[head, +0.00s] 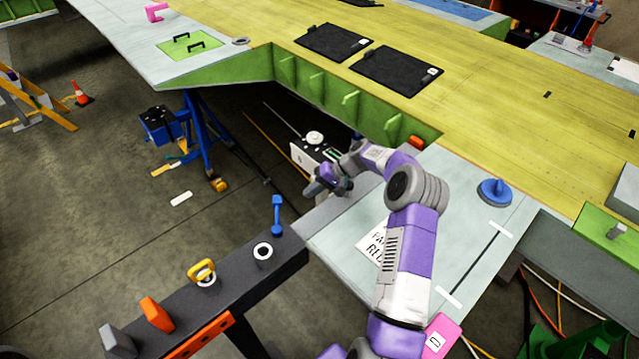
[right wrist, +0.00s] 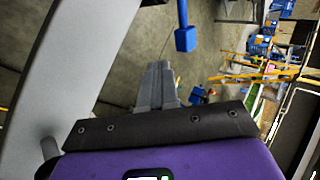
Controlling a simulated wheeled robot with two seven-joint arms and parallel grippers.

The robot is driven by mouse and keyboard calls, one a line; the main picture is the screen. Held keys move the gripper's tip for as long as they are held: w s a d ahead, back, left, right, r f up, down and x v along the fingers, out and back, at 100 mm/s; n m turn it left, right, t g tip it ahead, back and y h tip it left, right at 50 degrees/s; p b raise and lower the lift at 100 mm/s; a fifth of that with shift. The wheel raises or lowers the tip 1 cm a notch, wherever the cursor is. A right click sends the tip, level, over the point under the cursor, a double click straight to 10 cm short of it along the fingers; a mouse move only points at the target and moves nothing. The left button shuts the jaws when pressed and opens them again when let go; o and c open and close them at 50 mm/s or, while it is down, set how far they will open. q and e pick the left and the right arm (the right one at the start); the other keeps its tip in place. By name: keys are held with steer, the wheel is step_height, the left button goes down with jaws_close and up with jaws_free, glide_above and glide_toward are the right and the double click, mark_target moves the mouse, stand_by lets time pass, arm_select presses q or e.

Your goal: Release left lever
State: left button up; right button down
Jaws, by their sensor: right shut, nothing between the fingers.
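A blue lever (head: 277,214) stands upright at the far end of a dark beam (head: 245,292) in the head view. A blue paddle on a thin stem (right wrist: 185,38), which looks like the same lever, hangs from the top edge in the right wrist view. My right gripper (head: 318,186) is beyond the lever and to its right, apart from it. In the right wrist view its grey fingers (right wrist: 157,84) are together with nothing between them. The paddle lies ahead of the fingertips and a little to the right. My left gripper is out of view.
The beam also carries a white ring (head: 263,251), a yellow handle (head: 202,270), an orange block (head: 156,313) and a grey block (head: 117,340). The yellow-green wing (head: 480,90) fills the upper right. A blue stand (head: 200,130) is left, with open floor before it.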

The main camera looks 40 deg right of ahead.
mark_target(277, 215)
steer(key=w+a+f+p, duration=0.1)
steer(key=w+a+f, duration=0.1)
steer(key=a, duration=0.3)
steer(key=shift+w+a+f, duration=0.2)
steer(key=shift+w+a, duration=0.05)
steer(key=shift+w, duration=0.6)
steer(key=shift+d, duration=0.1)
